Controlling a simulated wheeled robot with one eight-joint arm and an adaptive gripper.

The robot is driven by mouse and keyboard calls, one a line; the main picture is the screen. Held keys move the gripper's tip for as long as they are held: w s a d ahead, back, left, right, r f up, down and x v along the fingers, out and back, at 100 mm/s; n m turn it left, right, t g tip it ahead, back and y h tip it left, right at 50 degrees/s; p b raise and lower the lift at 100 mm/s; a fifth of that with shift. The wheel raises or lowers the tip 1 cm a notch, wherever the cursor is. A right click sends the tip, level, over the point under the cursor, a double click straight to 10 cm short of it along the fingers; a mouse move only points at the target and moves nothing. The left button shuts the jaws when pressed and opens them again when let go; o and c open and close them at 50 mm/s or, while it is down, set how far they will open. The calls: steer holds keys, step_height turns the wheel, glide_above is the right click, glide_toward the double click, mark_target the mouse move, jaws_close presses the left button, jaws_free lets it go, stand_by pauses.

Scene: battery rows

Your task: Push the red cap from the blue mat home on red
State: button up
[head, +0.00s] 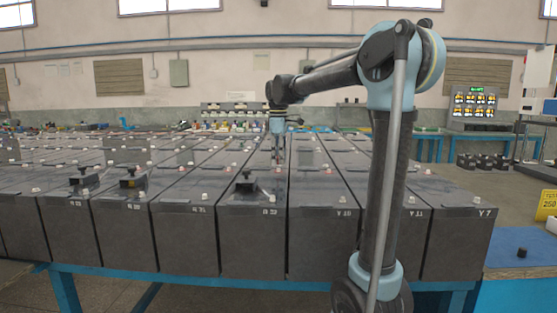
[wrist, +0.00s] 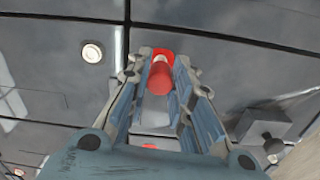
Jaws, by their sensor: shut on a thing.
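In the wrist view a red cap (wrist: 159,80) sits between the fingertips of my gripper (wrist: 160,72), which is shut on it. A flat red patch (wrist: 163,53) shows directly behind the cap; I cannot tell whether the cap touches it or what it belongs to. In the head view my gripper (head: 278,152) points down over the battery rows, close to the battery tops; the cap is too small to make out there. The blue mat (head: 500,264) lies at the lower right, with a small black piece (head: 522,252) on it.
Grey batteries (head: 254,240) stand in tight rows on a blue frame. Black knobbed boxes (head: 244,189) sit on some; one shows right of my gripper in the wrist view (wrist: 262,130). A pale round terminal (wrist: 92,52) lies left of the fingers.

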steer(key=shift+f, duration=1.45)
stand_by(1.6)
steer(key=o, duration=1.3)
steer(key=shift+r, duration=3.5)
